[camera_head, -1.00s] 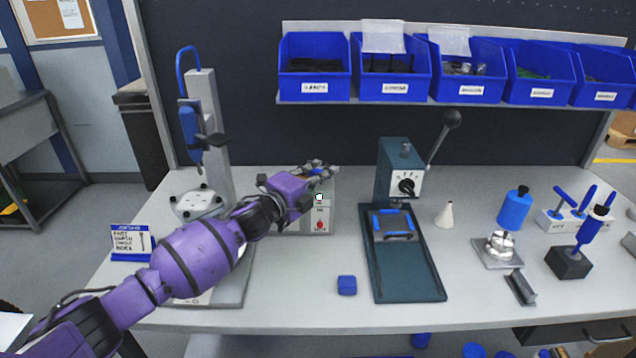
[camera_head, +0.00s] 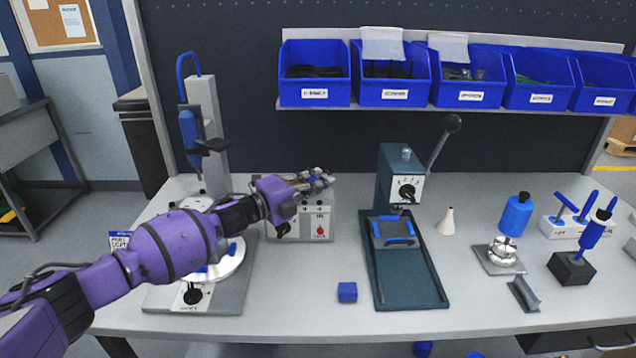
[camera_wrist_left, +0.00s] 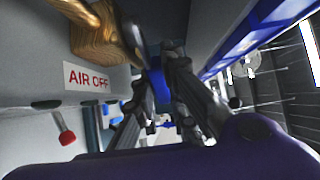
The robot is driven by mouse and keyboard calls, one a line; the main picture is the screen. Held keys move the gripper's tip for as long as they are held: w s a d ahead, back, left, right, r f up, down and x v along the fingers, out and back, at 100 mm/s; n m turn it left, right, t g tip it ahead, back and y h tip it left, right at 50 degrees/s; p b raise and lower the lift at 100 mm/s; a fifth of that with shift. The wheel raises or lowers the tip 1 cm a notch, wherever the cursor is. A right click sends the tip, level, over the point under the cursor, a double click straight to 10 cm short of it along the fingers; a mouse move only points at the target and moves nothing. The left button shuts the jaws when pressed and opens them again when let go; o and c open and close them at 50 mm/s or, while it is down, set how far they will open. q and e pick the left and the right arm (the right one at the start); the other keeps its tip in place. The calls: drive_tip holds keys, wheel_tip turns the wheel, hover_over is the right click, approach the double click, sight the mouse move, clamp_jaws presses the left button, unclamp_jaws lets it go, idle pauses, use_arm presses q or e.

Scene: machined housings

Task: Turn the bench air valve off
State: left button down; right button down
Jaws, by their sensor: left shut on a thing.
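My left gripper (camera_head: 316,179) reaches over the top of a grey box (camera_head: 302,222) with a red knob (camera_head: 320,231) at the back of the bench. In the left wrist view its fingers (camera_wrist_left: 160,95) close around a blue piece (camera_wrist_left: 158,86), which looks like the air valve's handle. A sign reading AIR OFF (camera_wrist_left: 87,80) is beside the fingers, left of them in that view. The valve body is hidden by my gripper in the head view. My right gripper is not in view.
A wooden piece (camera_wrist_left: 92,30) is close to the fingers in the wrist view. A green press (camera_head: 402,190) stands right of the box, and a stand with a blue tool (camera_head: 190,140) is left. A blue block (camera_head: 347,292) lies in front. Blue bins (camera_head: 315,85) hang above.

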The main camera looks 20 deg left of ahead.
use_arm(q)
drive_tip(key=shift+r, duration=0.15)
drive_tip(key=c, duration=2.1)
unclamp_jaws()
drive_tip(key=shift+w, duration=0.1)
drive_tip(key=shift+o, duration=0.3)
drive_tip(key=shift+w, duration=0.1)
drive_tip(key=v, duration=1.2)
drive_tip(key=shift+c, duration=0.3)
